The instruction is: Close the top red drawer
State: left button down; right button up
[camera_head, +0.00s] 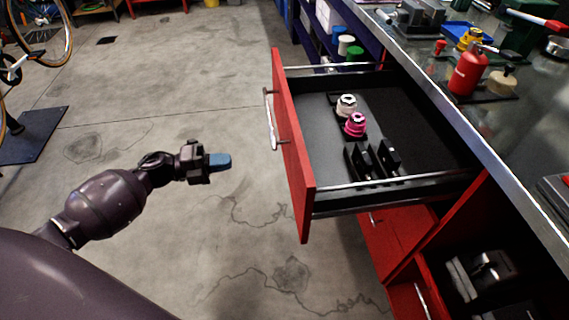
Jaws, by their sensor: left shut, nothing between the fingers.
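The top red drawer (293,150) is pulled far out from under the workbench. Its red front faces left and carries a silver bar handle (269,120). Its dark inside holds a white-capped item (346,105), a pink item (355,124) and black holders (372,161). My left gripper (222,161) is to the left of the drawer front, apart from it, with its blue-tipped fingers shut and empty, pointing right towards the front. My right gripper is not in view.
The metal-topped workbench (484,155) runs along the right, with a red bottle (468,70) and tools on it. Lower red compartments (398,240) sit beneath the drawer. A dark mat (33,136) and bike wheel (40,30) are at left. The concrete floor (190,85) left of the drawer is clear.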

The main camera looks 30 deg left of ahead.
pick_arm(q)
send_near(289, 155)
jog(key=shift+g, duration=0.3)
jog(key=b+x, duration=0.1)
jog(key=x, duration=0.5)
jog(key=shift+w+d, duration=0.15)
jog(key=shift+w, duration=0.15)
jog(key=shift+w+d+r, duration=0.15)
jog(key=shift+w+d, duration=0.1)
jog(key=shift+d, duration=0.15)
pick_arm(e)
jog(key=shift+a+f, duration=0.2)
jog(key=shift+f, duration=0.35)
